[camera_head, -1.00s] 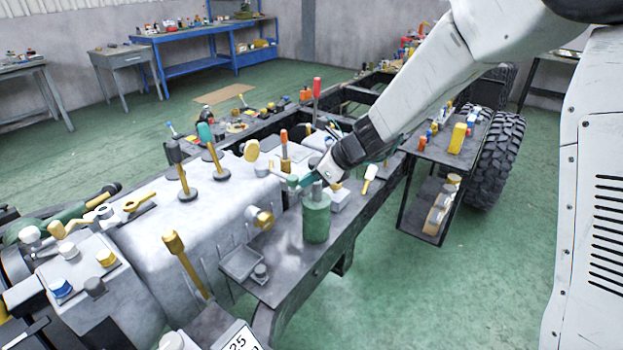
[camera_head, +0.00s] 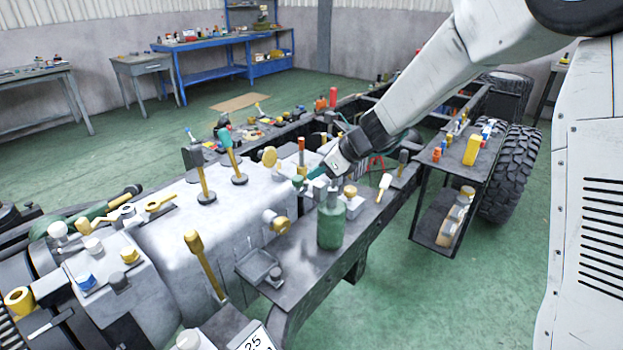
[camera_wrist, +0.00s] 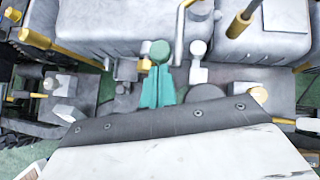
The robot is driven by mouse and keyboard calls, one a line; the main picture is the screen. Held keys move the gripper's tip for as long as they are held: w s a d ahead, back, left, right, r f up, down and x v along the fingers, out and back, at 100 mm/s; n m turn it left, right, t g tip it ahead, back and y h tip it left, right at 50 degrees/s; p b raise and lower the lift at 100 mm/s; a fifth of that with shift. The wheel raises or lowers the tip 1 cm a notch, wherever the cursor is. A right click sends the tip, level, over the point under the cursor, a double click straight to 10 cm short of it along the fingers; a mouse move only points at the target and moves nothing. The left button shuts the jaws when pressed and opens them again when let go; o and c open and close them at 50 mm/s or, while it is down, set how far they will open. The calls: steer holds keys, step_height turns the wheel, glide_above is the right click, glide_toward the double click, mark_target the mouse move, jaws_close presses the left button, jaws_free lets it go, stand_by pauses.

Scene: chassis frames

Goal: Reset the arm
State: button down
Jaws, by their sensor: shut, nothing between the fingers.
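My gripper (camera_head: 308,179) is at the end of my white arm, which reaches in from the upper right over the chassis. Its teal fingers (camera_wrist: 157,88) are together in the wrist view, with nothing seen between them. A round green knob (camera_wrist: 160,52) shows just beyond the fingertips there; I cannot tell whether they touch. In the head view the fingers are above and behind a green cylinder (camera_head: 331,228) on a dark side plate.
A side shelf (camera_head: 450,165) with small parts and a large tyre (camera_head: 510,175) stand at right. Green floor (camera_head: 430,300) is open in front.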

steer(key=s+d+r+n+g+h, duration=0.1)
steer(key=s+d+n, duration=0.5)
steer(key=s, duration=0.7)
steer(key=s+d+r+n+g+h, duration=0.1)
steer(key=s+d+r+n+h, duration=0.3)
steer(key=s, duration=0.9)
steer(key=s+d+r+n+h, duration=0.3)
steer(key=s+d+r+n, duration=0.2)
steer(key=s+d+n, duration=0.5)
steer(key=s+n, duration=0.3)
steer(key=shift+s+g, duration=0.2)
steer(key=shift+g, duration=0.2)
